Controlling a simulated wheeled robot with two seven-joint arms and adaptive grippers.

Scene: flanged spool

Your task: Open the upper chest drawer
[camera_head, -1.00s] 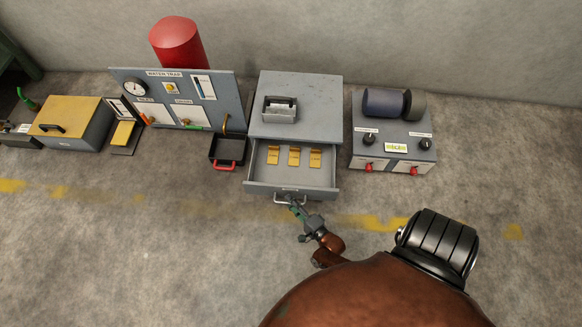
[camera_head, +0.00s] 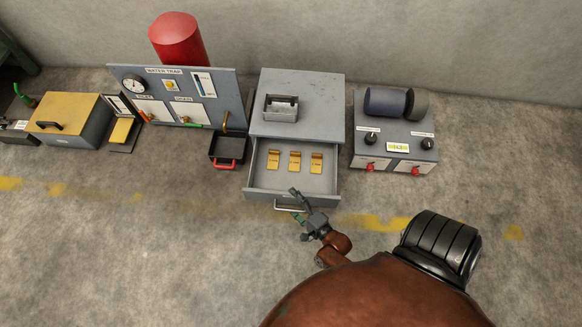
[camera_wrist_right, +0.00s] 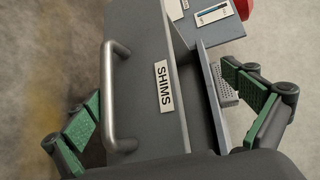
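The grey chest (camera_head: 325,102) stands against the back of the floor area. Its upper drawer (camera_head: 262,177) is pulled well out, with several brass-coloured pieces (camera_head: 295,161) inside. The drawer's bar handle (camera_head: 287,208) is on its front, and the wrist view shows this handle (camera_wrist_right: 110,95) beside a "SHIMS" label (camera_wrist_right: 163,86). My right gripper (camera_head: 296,206) is at the drawer front. In the right wrist view its green-padded fingers (camera_wrist_right: 165,108) are spread wide, with the handle and drawer front between them, not clamped. My left gripper is not in view.
A small grey box (camera_head: 281,107) sits on the chest top. A panel unit (camera_head: 183,97) and a black tray with a red handle (camera_head: 228,149) stand to the left. A grey box with knobs (camera_head: 395,135) stands to the right. The floor in front is clear.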

